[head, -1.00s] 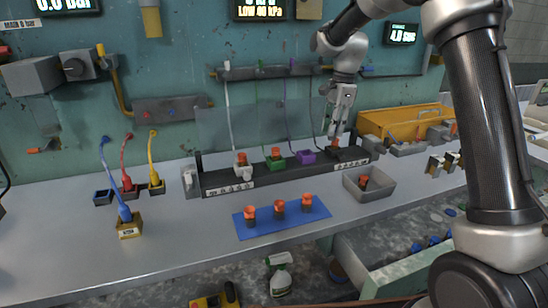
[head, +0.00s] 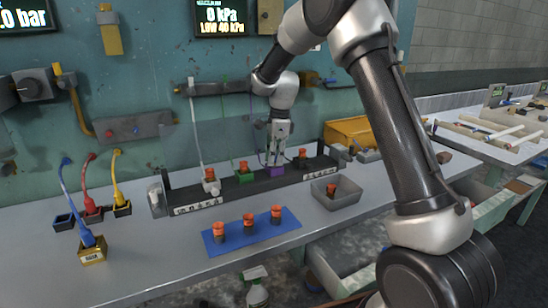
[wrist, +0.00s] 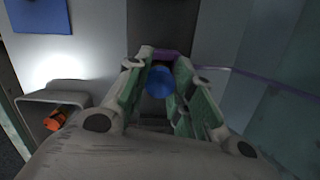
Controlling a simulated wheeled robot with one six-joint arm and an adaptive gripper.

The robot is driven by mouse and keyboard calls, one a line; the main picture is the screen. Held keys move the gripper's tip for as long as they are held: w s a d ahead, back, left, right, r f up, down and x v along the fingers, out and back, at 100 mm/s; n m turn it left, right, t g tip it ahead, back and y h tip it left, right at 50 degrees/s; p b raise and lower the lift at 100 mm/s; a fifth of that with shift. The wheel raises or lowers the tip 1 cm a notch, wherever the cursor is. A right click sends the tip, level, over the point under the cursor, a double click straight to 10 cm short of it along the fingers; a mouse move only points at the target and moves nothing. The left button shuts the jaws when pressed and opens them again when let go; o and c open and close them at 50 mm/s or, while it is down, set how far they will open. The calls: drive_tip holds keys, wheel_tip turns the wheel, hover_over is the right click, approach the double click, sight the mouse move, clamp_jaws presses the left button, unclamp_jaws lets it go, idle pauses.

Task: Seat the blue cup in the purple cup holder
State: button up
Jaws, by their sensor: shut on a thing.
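In the wrist view the blue cup (wrist: 159,83) sits between the two fingers of my gripper (wrist: 160,75), which is shut on it. The purple cup holder (wrist: 172,54) shows as a purple edge just beyond the cup. In the head view my gripper (head: 277,158) points down at the purple holder (head: 276,171) on the dark rack. The fingers hide the blue cup there. I cannot tell whether the cup is inside the holder or just above it.
On the rack (head: 200,193), a green holder (head: 243,178) stands left of the purple one and an orange-topped piece (head: 302,153) right of it. A blue mat (head: 232,246) with three orange-topped pieces and a grey bin (head: 348,190) lie in front. Thin tubes hang behind.

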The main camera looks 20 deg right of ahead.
drive_tip(key=shift+f, duration=0.15)
drive_tip(key=o, duration=0.8)
drive_tip(key=shift+o, duration=0.2)
wheel_tip(320, 180, up, 12)
drive_tip(key=d, duration=0.2)
drive_tip(key=s+d+r+n+t, duration=0.1)
drive_tip(key=s+d+r+n, duration=0.2)
drive_tip(key=s+r, duration=0.15)
drive_tip(key=s+d+r+n, duration=0.2)
drive_tip(key=s+r, duration=0.1)
drive_tip(key=s, duration=0.3)
drive_tip(key=s+d+f+n+t, duration=0.1)
drive_tip(key=s+n, duration=0.3)
drive_tip(key=s, duration=0.5)
drive_tip(key=s+d+f+n+t+h, duration=0.1)
drive_tip(key=s+d+n, duration=0.3)
drive_tip(key=s, duration=0.5)
drive_tip(key=s+d+f+n+t, duration=0.1)
drive_tip(key=s+d+n, duration=0.2)
drive_tip(key=s, duration=0.6)
drive_tip(key=shift+s+f+n, duration=0.3)
drive_tip(key=shift+n, duration=0.7)
